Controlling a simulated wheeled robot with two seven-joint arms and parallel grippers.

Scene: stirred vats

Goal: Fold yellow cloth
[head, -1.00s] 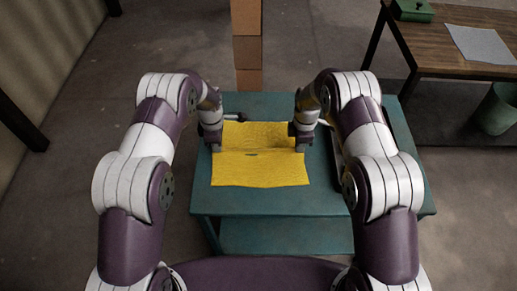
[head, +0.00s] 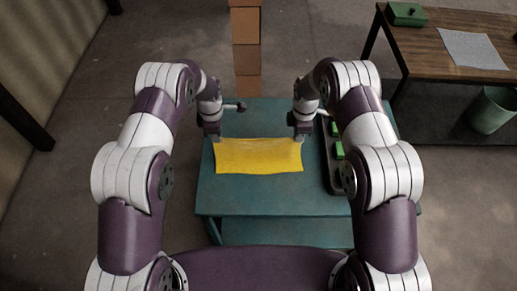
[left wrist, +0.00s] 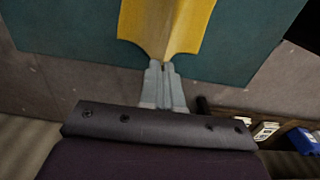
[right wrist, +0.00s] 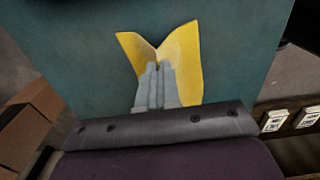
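The yellow cloth (head: 258,157) lies over the middle of the teal table (head: 245,200) as a wide, short rectangle. My left gripper (head: 215,143) is at its far left corner and my right gripper (head: 299,137) is at its far right corner. In the left wrist view the fingers (left wrist: 166,68) are closed on the edge of the cloth (left wrist: 165,25), which creases there. In the right wrist view the fingers (right wrist: 157,68) pinch the cloth (right wrist: 183,55), which rises in two flaps around them. I cannot tell how far the held edge is above the table.
A dark tray (head: 327,165) with green items (head: 336,148) stands right of the cloth, partly behind my right arm. A column of brown boxes (head: 246,55) stands beyond the table. A wooden table (head: 440,45) with a grey sheet (head: 472,49) and a bin (head: 492,110) are at the right.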

